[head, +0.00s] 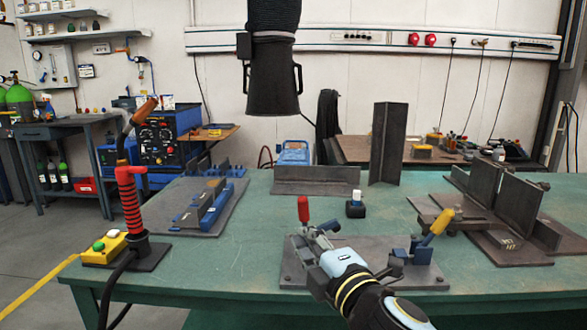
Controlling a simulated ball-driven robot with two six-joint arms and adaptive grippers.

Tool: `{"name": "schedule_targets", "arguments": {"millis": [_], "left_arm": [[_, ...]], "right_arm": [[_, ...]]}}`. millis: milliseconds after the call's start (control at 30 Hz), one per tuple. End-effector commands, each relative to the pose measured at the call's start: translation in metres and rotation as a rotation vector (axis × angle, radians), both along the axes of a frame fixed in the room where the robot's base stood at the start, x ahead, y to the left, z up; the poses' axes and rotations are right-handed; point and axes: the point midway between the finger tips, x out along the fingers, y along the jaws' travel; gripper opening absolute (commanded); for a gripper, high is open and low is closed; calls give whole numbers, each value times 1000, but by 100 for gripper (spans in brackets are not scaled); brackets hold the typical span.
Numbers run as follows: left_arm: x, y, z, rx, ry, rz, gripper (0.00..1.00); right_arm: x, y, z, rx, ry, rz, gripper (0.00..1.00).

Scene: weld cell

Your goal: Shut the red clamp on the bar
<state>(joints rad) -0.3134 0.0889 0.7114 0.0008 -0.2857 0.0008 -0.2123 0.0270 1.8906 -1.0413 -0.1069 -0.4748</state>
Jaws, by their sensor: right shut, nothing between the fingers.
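The red clamp (303,209) has its red handle standing about upright. It is on the left part of a dark fixture plate (295,276) at the front middle of the green table. My right gripper (312,237) is shut and empty, just below and to the right of the red handle in the picture. I cannot tell whether it touches the clamp. The gripper and my arm hide the clamp's base and part of the plate. The bar cannot be made out clearly on this plate. My left gripper is not in view.
A clamp with a yellow handle (442,221), tilted, is at the plate's right end. A torch with a red grip (131,200) stands at left beside a yellow button box (103,249). Steel angles (385,145) stand behind. A dark extraction hood (272,85) hangs above.

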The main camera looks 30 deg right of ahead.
Motion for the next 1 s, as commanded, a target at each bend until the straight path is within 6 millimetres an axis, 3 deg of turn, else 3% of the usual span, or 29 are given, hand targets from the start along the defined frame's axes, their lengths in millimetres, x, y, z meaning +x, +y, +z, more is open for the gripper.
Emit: {"name": "schedule_targets", "arguments": {"millis": [33,200,467,867,1000], "left_arm": [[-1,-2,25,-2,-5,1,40],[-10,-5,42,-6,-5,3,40],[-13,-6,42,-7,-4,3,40],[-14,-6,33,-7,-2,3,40],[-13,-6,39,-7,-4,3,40]], "right_arm": [[4,7,15,-26,17,16,0],[8,21,8,-92,57,58,0],[26,25,0,-109,64,69,0],[109,23,-4,-107,64,68,0],[101,2,-1,-111,66,68,0]]}}
